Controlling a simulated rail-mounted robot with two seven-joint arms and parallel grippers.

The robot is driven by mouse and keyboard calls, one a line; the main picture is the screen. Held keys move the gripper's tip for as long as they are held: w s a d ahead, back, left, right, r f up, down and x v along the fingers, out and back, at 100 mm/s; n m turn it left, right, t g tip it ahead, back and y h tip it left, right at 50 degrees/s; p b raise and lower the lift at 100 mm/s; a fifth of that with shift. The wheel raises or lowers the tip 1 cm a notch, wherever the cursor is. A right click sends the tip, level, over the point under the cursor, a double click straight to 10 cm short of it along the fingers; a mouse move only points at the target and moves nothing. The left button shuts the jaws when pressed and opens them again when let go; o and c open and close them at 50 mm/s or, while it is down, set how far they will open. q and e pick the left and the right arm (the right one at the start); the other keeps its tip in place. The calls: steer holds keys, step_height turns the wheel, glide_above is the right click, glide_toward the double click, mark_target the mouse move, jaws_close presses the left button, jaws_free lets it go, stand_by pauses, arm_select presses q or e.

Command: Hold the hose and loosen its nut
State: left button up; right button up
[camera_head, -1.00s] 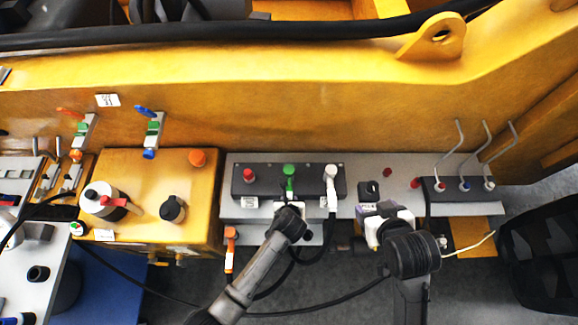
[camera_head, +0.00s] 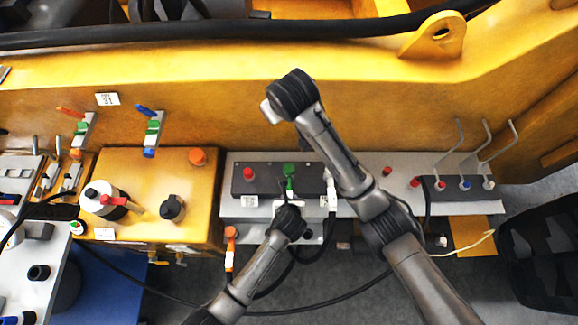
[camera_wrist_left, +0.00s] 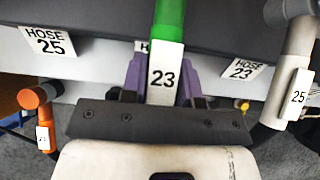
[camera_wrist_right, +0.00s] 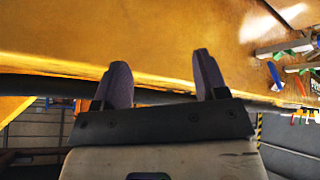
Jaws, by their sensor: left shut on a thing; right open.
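A green hose (camera_head: 290,182) with a tag marked 23 (camera_wrist_left: 163,78) stands at the middle of the dark manifold block (camera_head: 265,184). My left gripper (camera_wrist_left: 163,88) is shut on it, a purple finger on each side at the tag. The green fitting (camera_head: 289,169) at its top shows in the head view; I cannot tell whether it is the nut. My right gripper (camera_wrist_right: 160,72) is open and empty, raised in front of the yellow wall (camera_head: 200,100). In the head view its wrist hides its fingers, and its arm crosses over the block's right end.
A white hose (camera_wrist_left: 297,60) tagged 25 stands right of the green one, and a red cap (camera_head: 249,174) left. An orange hose (camera_wrist_left: 38,98) hangs lower left. Plates read HOSE 25 (camera_wrist_left: 48,41) and HOSE 23 (camera_wrist_left: 242,68). Bent rods (camera_head: 486,150) rise at the right.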

step_height(320, 180, down, 8)
steer(key=g+h, duration=0.1)
steer(key=g, duration=0.2)
steer(key=m+g+h, duration=0.1)
steer(key=m+g, duration=0.1)
steer(key=g, duration=0.1)
glide_toward(289, 168)
step_height(289, 168, down, 9)
steer(key=shift+a+f, duration=0.1)
steer(key=shift+f, duration=0.1)
steer(key=shift+c, duration=0.2)
steer(key=c, duration=0.9)
